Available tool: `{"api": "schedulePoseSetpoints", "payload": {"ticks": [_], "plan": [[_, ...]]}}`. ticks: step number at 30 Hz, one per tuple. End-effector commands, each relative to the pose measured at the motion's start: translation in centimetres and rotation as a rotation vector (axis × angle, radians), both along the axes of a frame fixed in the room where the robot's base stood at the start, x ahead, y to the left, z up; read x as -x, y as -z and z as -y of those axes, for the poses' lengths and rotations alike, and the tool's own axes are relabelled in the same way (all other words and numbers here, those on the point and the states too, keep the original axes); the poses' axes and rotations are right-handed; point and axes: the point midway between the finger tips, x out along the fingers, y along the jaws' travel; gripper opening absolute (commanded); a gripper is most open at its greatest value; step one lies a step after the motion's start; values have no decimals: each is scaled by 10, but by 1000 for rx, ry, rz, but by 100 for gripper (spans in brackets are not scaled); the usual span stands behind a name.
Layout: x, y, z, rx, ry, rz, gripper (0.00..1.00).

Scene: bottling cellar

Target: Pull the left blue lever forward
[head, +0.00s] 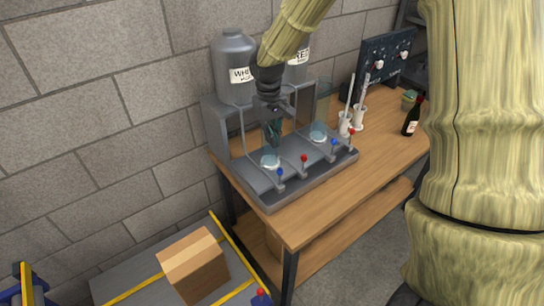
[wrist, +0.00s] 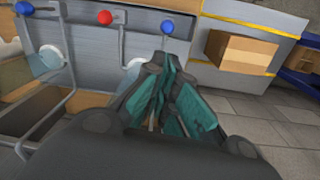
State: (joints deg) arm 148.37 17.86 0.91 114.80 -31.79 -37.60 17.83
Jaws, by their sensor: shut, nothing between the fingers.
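The left blue lever (head: 280,172) is a thin stem with a blue ball knob at the front left of the grey filling machine (head: 302,185). It shows in the wrist view as the blue ball (wrist: 168,29) at the top, beyond my fingertips. My gripper (head: 274,140) has teal fingers and hangs above the machine's left round pad (head: 270,161), behind the lever row. Its fingers (wrist: 157,66) are shut and empty, apart from the knob. A red lever (head: 304,158) stands beside the left blue one. The right blue lever (head: 333,141) is farther right.
Metal tanks (head: 233,50) and upright frames stand close around my gripper. Another red lever (head: 351,131) is at the right end. A dark bottle (head: 412,117) and white holders (head: 345,124) are on the wooden table (head: 310,220). A cardboard box (head: 194,262) lies in front, lower left.

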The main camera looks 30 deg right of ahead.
Motion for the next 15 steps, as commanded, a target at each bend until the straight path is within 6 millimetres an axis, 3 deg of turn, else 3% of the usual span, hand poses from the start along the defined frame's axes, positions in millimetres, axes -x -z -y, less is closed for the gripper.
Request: {"api": "schedulePoseSetpoints", "payload": {"ticks": [5,15], "plan": [[0,9,0,0,-1,-3,0],[1,50,0,0,-5,-3,0]]}}
